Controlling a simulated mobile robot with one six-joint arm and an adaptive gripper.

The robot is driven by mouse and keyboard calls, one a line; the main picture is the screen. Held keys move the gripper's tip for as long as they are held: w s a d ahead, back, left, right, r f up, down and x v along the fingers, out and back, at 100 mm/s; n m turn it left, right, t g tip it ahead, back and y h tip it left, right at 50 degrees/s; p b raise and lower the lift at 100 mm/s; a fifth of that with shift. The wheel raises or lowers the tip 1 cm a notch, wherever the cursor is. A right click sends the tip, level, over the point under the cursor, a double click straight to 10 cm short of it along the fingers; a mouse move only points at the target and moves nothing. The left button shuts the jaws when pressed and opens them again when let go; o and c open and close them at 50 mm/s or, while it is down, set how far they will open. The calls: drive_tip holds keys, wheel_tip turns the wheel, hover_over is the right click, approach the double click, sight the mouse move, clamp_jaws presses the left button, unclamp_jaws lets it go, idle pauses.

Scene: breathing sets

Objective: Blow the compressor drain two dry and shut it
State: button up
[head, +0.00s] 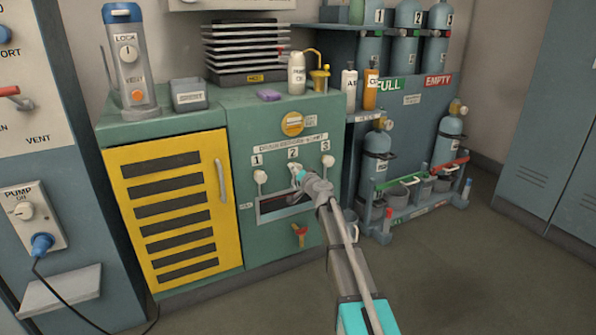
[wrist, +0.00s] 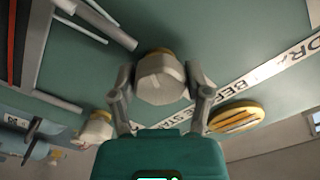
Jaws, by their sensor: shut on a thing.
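Three pale drain knobs sit in a row on the green compressor cabinet (head: 240,130), labelled 1, 2 and 3. My gripper (head: 299,176) is at the middle one, drain knob two (head: 293,167), and partly covers it. In the wrist view my gripper (wrist: 161,92) has a finger on each side of the pale faceted knob (wrist: 160,78) and is shut on it. Drain knob one (head: 260,176) is to the left and drain knob three (head: 328,160) to the right, both free. I cannot see any water or air at the drain.
A dark slot (head: 270,206) opens below the knobs, with a red handle (head: 300,231) lower down. A yellow louvred door (head: 172,205) is to the left. A cylinder rack (head: 425,110) stands to the right. Bottles and a yellow oiler (head: 320,80) stand on top. The floor in front is clear.

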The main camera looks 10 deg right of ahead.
drive_tip(key=shift+w+d, duration=0.15)
drive_tip(key=o, duration=1.2)
drive_tip(key=shift+s, duration=0.2)
drive_tip(key=v, duration=1.1)
drive_tip(key=shift+s, duration=0.4)
